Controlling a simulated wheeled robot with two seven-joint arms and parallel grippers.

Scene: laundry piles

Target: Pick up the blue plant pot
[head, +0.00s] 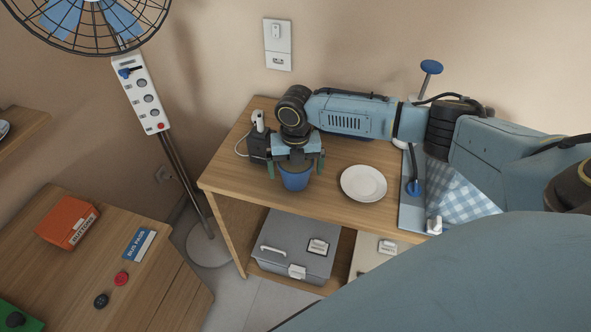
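The blue plant pot (295,182) stands on the wooden table (335,152), near its left front part. My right gripper (296,169) points down over it from above, its arm reaching in from the right. Its two fingers are spread, one at the left and one at the right of the pot, with what looks like a small gap on each side. The gripper body hides much of the top of the pot. My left gripper is not in view.
A white plate (363,183) lies right of the pot. An ironing board with checked cloth (463,200) is further right. A standing fan (141,92) and a wooden cabinet (75,265) with an orange box (67,222) are left.

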